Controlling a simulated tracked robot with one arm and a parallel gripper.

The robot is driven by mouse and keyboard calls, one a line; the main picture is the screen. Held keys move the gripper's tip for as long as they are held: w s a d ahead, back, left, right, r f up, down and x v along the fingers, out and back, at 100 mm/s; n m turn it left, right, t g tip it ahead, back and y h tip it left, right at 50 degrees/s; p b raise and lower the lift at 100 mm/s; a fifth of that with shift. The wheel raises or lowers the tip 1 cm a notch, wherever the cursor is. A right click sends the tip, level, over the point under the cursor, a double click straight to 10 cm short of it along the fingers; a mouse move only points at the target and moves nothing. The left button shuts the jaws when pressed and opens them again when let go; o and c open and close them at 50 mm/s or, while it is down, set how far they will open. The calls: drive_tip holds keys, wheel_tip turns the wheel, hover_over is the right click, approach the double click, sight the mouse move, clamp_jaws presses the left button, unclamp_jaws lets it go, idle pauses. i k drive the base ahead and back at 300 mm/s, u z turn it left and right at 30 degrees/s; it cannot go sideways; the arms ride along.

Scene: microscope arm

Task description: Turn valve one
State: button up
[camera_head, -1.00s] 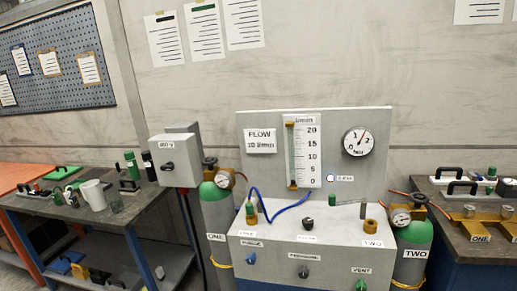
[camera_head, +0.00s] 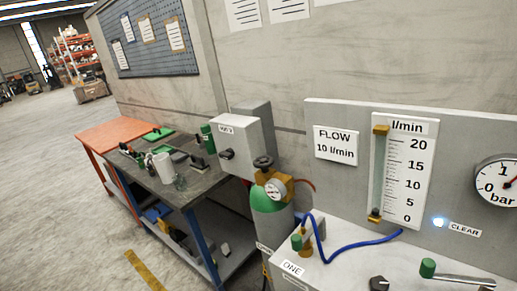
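A valve with a green-tipped handle (camera_head: 298,241) and brass body stands at the left of the grey console top, just behind a label reading ONE (camera_head: 292,268). A blue hose (camera_head: 350,252) runs from near it toward the flow tube. Left of the console stands a green-shouldered gas cylinder (camera_head: 271,199) with a dark handwheel (camera_head: 263,161) and a round gauge (camera_head: 275,189); its body label is mostly cut off. A second green-tipped lever (camera_head: 428,267) lies across the console further right. My gripper is not in view.
The panel has a flow tube (camera_head: 378,175), a lit CLEAR lamp (camera_head: 439,222) and a pressure gauge (camera_head: 497,182) cut by the right edge. A grey switch box (camera_head: 232,145) sits behind the cylinder. A cluttered workbench (camera_head: 200,188) stands left; open floor (camera_head: 60,220) lies beyond.

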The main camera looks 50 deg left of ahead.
sight(264, 164)
drive_tip(key=u, duration=0.55)
drive_tip(key=i, duration=1.1)
drive_tip(key=u, duration=0.75)
drive_tip(key=k, duration=0.7)
drive_tip(key=u, duration=0.2)
drive_tip(key=i, duration=0.8)
drive_tip(key=z, duration=0.1)
